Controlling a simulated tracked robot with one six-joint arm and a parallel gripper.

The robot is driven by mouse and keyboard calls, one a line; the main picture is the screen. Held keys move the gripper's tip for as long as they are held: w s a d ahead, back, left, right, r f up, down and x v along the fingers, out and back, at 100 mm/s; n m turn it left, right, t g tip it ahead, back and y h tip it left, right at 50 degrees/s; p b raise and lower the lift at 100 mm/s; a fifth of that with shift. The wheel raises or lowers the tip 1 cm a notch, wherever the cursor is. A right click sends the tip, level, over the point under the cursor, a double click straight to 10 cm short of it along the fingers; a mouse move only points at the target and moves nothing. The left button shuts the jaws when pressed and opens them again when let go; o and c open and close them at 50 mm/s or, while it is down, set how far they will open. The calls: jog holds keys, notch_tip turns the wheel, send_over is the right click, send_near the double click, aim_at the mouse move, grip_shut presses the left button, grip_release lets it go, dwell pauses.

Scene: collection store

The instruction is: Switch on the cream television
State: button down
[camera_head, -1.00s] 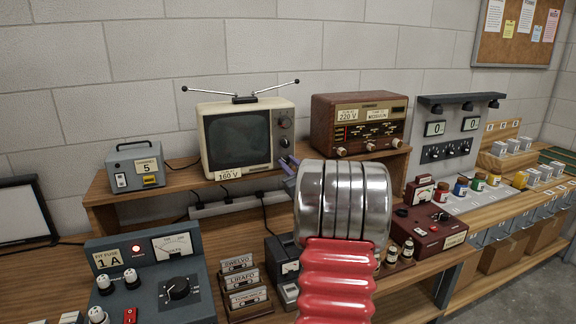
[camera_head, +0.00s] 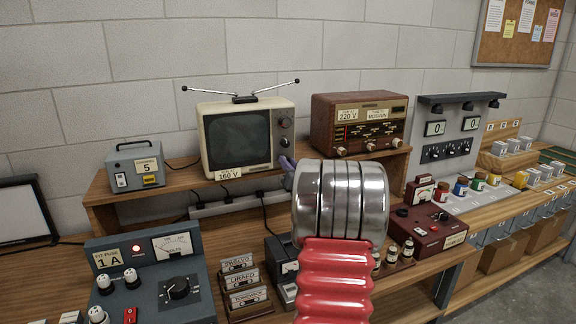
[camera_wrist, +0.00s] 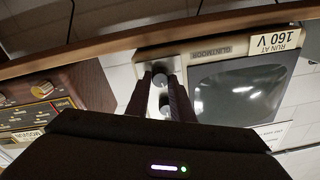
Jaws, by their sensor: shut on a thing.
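The cream television (camera_head: 202,138) stands on the wooden shelf, with a "160 V" label at its lower front. Its screen (camera_head: 240,138) is dark grey with faint reflections; I see no clear picture. Its control panel, at the right of the front, has knobs. My gripper (camera_head: 287,163) is at the panel's lower part, mostly hidden behind my arm. In the upside-down wrist view, my gripper (camera_wrist: 159,80) has its fingers on either side of the lower knob (camera_wrist: 160,79), shut on it. Another knob (camera_wrist: 164,105) is partly hidden between the fingers.
A brown wooden radio (camera_head: 360,122) stands right of the television, a grey device (camera_head: 135,165) left of it. Antenna rods spread above the television. Below are a meter panel (camera_head: 150,270), cassettes (camera_head: 240,280) and a dark red box (camera_head: 435,228).

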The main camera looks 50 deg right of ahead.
jog(key=shift+w+a+f, duration=0.15)
jog(key=shift+f, duration=0.2)
jog(key=c, duration=1.8)
grip_release()
jog(key=shift+o, duration=1.3)
jog(key=shift+r, duration=0.2)
jog(key=v, duration=1.3)
jog(key=shift+s, duration=0.4)
jog(key=shift+f, duration=0.15)
